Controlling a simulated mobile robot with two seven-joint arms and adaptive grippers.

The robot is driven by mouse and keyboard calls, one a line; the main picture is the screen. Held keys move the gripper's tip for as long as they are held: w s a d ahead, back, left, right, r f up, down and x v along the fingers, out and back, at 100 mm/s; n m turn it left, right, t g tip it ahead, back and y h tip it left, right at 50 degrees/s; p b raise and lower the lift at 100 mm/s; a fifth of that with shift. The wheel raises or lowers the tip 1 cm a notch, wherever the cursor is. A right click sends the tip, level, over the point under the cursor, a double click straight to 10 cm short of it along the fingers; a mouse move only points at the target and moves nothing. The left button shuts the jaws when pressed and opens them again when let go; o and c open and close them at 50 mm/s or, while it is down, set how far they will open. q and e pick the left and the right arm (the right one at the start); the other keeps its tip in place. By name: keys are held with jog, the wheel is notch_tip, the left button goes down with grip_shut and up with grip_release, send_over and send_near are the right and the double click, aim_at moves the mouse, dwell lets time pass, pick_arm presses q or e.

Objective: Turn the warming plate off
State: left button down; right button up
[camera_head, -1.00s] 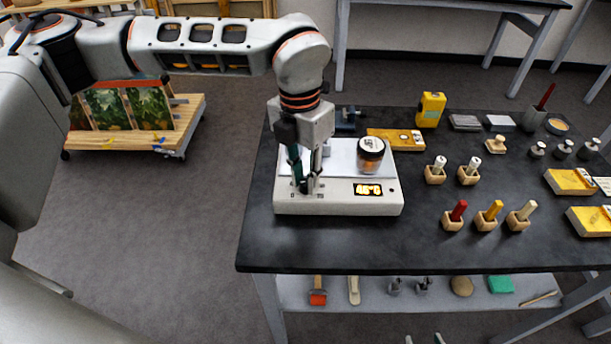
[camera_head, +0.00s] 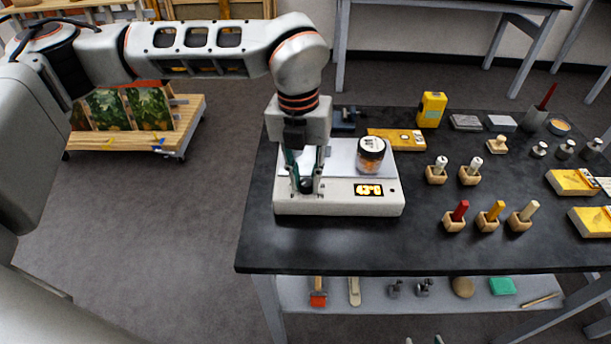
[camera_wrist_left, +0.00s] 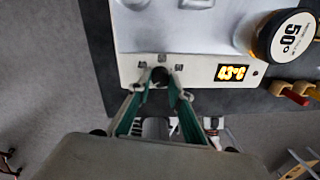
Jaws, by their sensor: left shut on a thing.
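The white warming plate (camera_head: 338,196) stands at the table's left end. Its lit orange display (camera_head: 369,190) reads about 43°C, as it also does in the left wrist view (camera_wrist_left: 232,73). My left gripper (camera_head: 306,189) points down at the plate's front left. In the left wrist view its green-lined fingers (camera_wrist_left: 159,84) are shut on a dark knob (camera_wrist_left: 158,75) on the front panel. Small marks surround the knob; its setting is hard to read. At the head view's bottom edge, two fingertips of my right gripper (camera_head: 422,340) show, apart and empty.
A jar (camera_head: 371,156) with orange contents and a 50° label stands on the plate's right side. A yellow device (camera_head: 432,109), several wooden holders with coloured handles (camera_head: 488,216) and yellow boxes (camera_head: 572,182) stand on the dark table (camera_head: 340,245). The table's front left is clear.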

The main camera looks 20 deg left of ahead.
aim_at(301, 182)
pick_arm(q)
jog(key=c, duration=1.8)
grip_release()
jog(key=shift+c, duration=0.2)
jog(key=shift+r, duration=0.1)
notch_tip(301, 182, up, 12)
jog(key=shift+a, duration=0.4)
